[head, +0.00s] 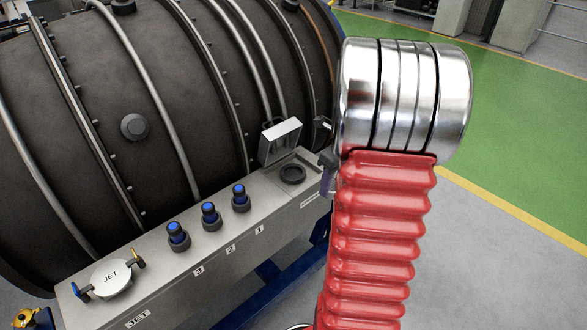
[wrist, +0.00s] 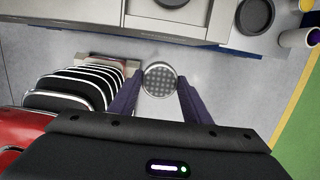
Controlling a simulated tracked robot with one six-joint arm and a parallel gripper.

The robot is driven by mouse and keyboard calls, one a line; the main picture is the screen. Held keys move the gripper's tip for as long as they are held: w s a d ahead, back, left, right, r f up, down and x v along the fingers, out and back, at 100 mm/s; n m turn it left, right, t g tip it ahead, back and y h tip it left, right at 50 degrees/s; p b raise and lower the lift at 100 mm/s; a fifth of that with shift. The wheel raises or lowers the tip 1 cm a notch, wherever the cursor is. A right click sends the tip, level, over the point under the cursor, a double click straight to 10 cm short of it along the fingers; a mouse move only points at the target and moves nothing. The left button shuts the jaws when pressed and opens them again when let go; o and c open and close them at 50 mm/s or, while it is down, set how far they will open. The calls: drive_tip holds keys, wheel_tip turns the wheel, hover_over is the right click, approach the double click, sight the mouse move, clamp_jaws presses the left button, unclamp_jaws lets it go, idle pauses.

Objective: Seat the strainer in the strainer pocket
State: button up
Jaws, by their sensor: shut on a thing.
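My gripper (wrist: 160,88) shows in the wrist view with its dark purple fingers shut on the strainer (wrist: 160,78), a round metal disc with a perforated face. The strainer is held over the grey floor, in front of the grey box and apart from it. The likely strainer pocket (head: 292,174) is a dark round recess at the right end of the box top in the head view. Its square lid (head: 281,141) stands open behind it.
The long grey box (head: 215,245) carries several blue-topped fittings (head: 208,212) and a round JET cap (head: 110,277). The dark engine casing (head: 135,80) rises behind. Open floor (head: 490,255) lies to the right.

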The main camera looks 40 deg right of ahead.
drive_tip(key=w, duration=1.6)
drive_tip(key=shift+w+a, duration=0.25)
drive_tip(key=shift+f, duration=1.75)
drive_tip(key=shift+f, duration=0.25)
